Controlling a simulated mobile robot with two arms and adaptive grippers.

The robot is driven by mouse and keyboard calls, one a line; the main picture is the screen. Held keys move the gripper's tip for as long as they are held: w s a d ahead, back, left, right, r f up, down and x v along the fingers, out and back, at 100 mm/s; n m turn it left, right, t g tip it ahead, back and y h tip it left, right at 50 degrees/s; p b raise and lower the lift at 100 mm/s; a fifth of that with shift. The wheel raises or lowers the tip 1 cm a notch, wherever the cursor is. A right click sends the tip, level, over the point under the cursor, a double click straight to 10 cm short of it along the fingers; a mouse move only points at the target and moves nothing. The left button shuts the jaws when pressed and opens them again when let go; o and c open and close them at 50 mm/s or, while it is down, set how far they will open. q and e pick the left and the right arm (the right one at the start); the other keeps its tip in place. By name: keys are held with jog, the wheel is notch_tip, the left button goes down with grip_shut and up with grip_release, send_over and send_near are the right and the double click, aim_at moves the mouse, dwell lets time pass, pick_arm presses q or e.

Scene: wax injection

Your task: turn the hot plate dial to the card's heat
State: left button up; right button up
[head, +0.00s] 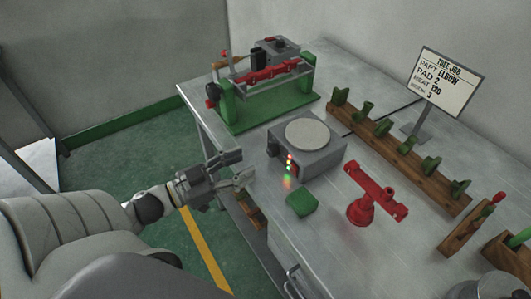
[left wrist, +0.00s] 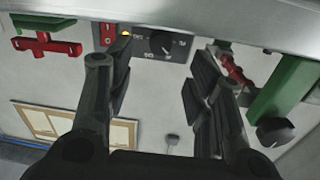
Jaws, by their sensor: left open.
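The hot plate is a grey box (head: 318,158) with a round pale top (head: 307,134), standing near the table's left edge. Its black dial (head: 272,149) is on the side facing my left gripper, beside small red, yellow and green lights. The job card (head: 446,82) stands at the back right; its heat line appears to read 120. My left gripper (head: 243,167) is open and empty, just off the table edge, pointing at the hot plate. In the left wrist view the dial (left wrist: 162,43) shows between the spread fingers, apart from them. Its scale numbers are too small to read surely.
A green-based clamp fixture (head: 265,107) stands behind the hot plate. A green block (head: 302,203) and a red stand (head: 365,205) are in front. A wooden rack (head: 400,150) with green parts runs along the right. Floor left of the table is clear.

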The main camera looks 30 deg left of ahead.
aim_at(269, 153)
pick_arm(q)
jog(key=shift+p+x, duration=0.3)
jog(key=shift+x, duration=3.3)
pick_arm(e)
jog(key=shift+w+r, duration=0.3)
jog(key=shift+w, duration=0.15)
jog(key=shift+a, duration=0.1)
pick_arm(q)
jog(key=c, duration=1)
pick_arm(e)
jog(key=shift+r, duration=0.2)
